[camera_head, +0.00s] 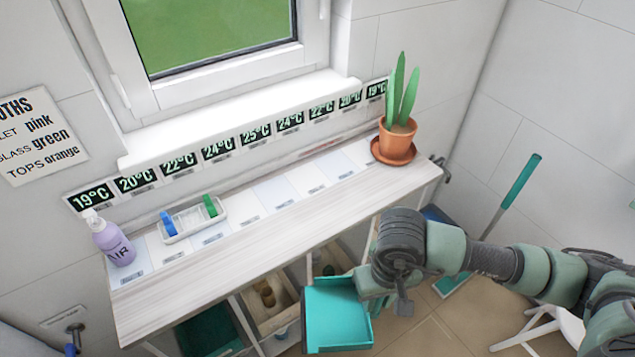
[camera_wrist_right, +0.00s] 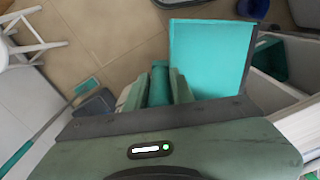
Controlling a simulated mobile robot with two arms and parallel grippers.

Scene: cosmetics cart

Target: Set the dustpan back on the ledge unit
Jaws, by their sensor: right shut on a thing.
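The teal dustpan (camera_head: 338,314) is at the lower middle of the head view, in front of the ledge unit and below its top. My right gripper (camera_head: 372,283) is shut on its handle. In the right wrist view the dustpan (camera_wrist_right: 210,55) extends beyond my right gripper (camera_wrist_right: 158,86), whose fingers sit on both sides of the teal handle. The ledge unit (camera_head: 225,258) has a pale wooden top under the window and open compartments below. Part of its front is hidden behind the dustpan and my arm. My left gripper is not in view.
On the ledge stand a lilac bottle (camera_head: 112,240), a white tray (camera_head: 192,222) with blue and green items, and a potted plant (camera_head: 397,130). A teal-handled broom (camera_head: 512,195) leans at the right wall. A white stool (camera_head: 535,330) stands at lower right. The ledge's front strip is clear.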

